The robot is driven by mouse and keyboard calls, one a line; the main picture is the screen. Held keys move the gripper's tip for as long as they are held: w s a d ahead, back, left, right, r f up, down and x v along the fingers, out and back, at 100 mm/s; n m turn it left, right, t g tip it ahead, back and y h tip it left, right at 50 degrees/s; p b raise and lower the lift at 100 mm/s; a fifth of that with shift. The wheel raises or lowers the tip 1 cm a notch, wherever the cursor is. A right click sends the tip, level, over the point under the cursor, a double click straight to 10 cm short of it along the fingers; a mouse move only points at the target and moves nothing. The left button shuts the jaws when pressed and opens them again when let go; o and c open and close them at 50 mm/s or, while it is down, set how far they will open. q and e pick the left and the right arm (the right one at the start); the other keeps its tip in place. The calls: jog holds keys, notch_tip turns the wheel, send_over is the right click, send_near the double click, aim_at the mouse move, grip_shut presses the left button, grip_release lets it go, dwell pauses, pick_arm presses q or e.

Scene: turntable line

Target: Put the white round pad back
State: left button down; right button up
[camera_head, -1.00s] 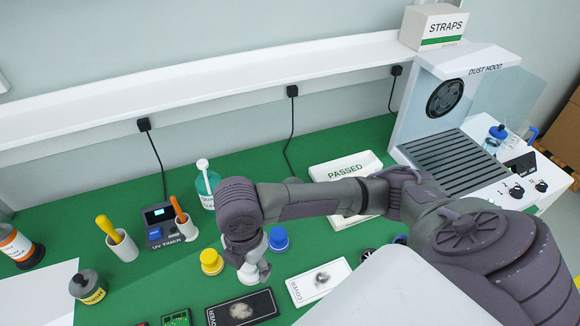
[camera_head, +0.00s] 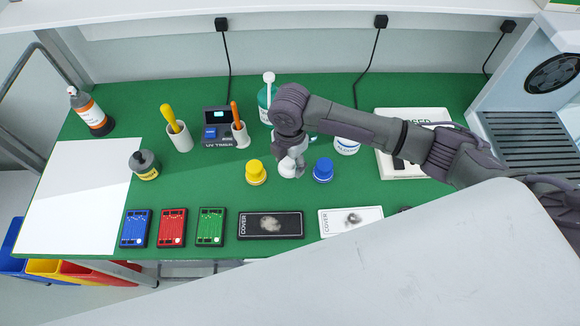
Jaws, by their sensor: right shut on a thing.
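My right gripper (camera_head: 291,158) points down over the middle of the green bench, between a yellow round pad (camera_head: 256,173) and a blue round pad (camera_head: 323,171). It is shut on the white round pad (camera_head: 288,171), which shows only as a small pale shape under the wrist. I cannot tell whether the pad touches the bench. The yellow and blue pads stand upright on either side, each with a knob on top. My left gripper is out of view.
Blue, red and green boards (camera_head: 211,227) lie to the left. A UV timer (camera_head: 217,128) and a teal bottle (camera_head: 264,100) stand behind. A white sheet (camera_head: 75,195) lies far left.

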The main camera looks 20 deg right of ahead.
aim_at(289, 171)
jog(key=shift+f, duration=0.3)
notch_tip(289, 171, down, 2)
jog(key=shift+f+p, duration=0.2)
jog(key=shift+p, duration=0.3)
jog(key=shift+f, duration=0.55)
jog(key=o, duration=1)
jog(key=shift+f, duration=0.1)
